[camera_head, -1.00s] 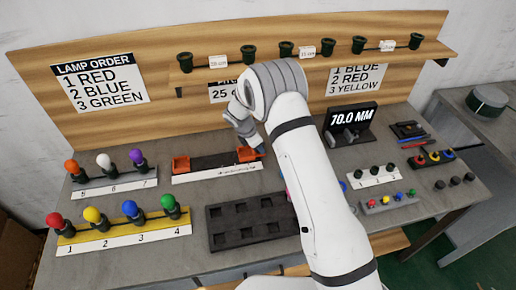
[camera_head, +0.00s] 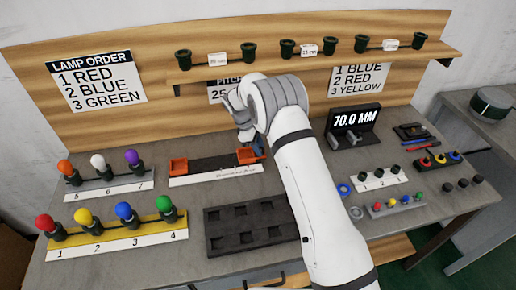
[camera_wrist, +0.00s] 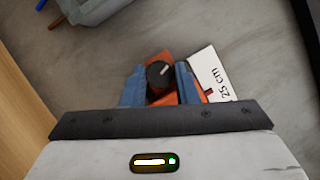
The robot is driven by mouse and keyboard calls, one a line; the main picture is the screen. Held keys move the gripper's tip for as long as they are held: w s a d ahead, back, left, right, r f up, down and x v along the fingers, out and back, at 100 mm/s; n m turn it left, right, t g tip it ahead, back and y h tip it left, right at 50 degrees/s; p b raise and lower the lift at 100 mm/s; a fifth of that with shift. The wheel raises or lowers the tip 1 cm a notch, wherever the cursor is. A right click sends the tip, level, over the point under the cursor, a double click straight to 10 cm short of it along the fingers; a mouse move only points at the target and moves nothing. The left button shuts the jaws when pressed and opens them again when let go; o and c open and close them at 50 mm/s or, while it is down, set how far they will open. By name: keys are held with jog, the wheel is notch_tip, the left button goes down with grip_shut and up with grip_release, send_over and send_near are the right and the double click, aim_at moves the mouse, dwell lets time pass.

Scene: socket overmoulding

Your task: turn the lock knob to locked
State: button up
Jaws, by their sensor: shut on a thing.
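The black lock knob (camera_wrist: 158,74) has a white pointer line, which points up and to the right in the wrist view. It sits on an orange block (camera_wrist: 168,56) beside a white strip marked 25 cm (camera_wrist: 215,75). My gripper (camera_wrist: 160,88) has its blue fingers closed on either side of the knob. In the head view my gripper (camera_head: 259,148) is down at the right orange block (camera_head: 246,156) of the fixture, and the knob is hidden there. A second orange block (camera_head: 178,167) stands at the fixture's left end.
A dark tray with square pockets (camera_head: 228,240) lies in front of the fixture. Lamp racks (camera_head: 115,240) stand to the left. A 70.0 MM display (camera_head: 355,118) and small parts are to the right. A wooden shelf (camera_head: 270,70) runs behind my arm.

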dwell(0.5)
jog(key=o, duration=0.7)
jog(key=shift+a+r, duration=0.15)
jog(key=shift+r, duration=0.1)
jog(key=a+b, duration=0.1)
jog(key=a, duration=0.3)
jog(key=w+a, duration=0.1)
jog(key=a, duration=0.3)
jog(key=w+a+b, duration=0.1)
jog(key=a, duration=0.3)
jog(key=shift+w+r+b, duration=0.2)
jog(key=shift+r+b, duration=0.05)
jog(key=shift+b, duration=0.05)
